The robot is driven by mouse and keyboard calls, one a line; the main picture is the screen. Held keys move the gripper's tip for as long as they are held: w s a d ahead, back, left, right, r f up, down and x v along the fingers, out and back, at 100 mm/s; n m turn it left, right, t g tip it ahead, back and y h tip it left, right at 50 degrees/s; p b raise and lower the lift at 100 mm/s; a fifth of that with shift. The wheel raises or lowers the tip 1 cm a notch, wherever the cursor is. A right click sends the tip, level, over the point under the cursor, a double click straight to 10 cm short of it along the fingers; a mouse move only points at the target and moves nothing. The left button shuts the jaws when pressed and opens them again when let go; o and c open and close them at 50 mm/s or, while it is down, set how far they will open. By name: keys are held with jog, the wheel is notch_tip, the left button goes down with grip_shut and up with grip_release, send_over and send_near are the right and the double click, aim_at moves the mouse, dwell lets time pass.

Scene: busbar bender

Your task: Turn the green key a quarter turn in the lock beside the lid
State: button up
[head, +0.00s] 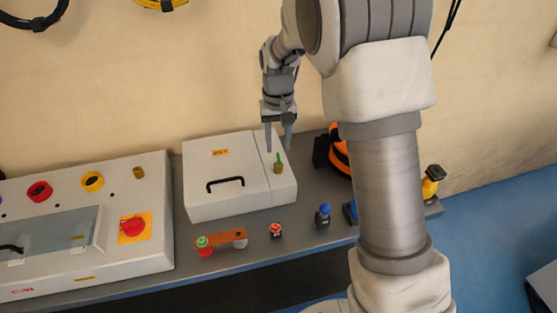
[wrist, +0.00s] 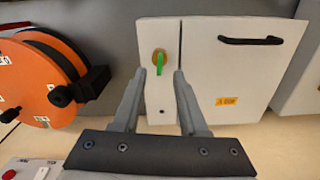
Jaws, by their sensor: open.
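The green key (wrist: 159,62) sits in a round brass lock (wrist: 159,56) on the narrow panel beside the white lid (wrist: 240,55). The key also shows in the head view (head: 278,158), upright above the brass lock (head: 277,168). The lid (head: 215,172) is closed and has a black handle (head: 225,184). My gripper (head: 279,148) is open, pointing down at the lock. In the wrist view my gripper's fingertips (wrist: 163,78) are apart on either side of the key's lower end.
An orange reel (wrist: 40,80) stands beside the lid box, left in the wrist view. A control panel (head: 75,235) with a red rotary switch (head: 132,226) lies to the left in the head view. Small parts, including a blue-topped one (head: 324,215), stand in front on the grey bench.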

notch_tip(320, 180, up, 12)
jog(key=s+d+r+t, duration=0.2)
jog(key=s+d+r, duration=0.2)
jog(key=s+r, duration=0.25)
jog(key=s+d+t, duration=0.1)
jog(key=s+d, duration=0.2)
jog(key=s, duration=0.7)
jog(key=s+d+f+t, duration=0.1)
jog(key=s+d+t, duration=0.1)
jog(key=s, duration=0.8)
jog(key=shift+d+m+t, duration=0.3)
jog(key=shift+d+m, duration=0.1)
jog(key=shift+d, duration=0.3)
jog(key=shift+w, duration=0.1)
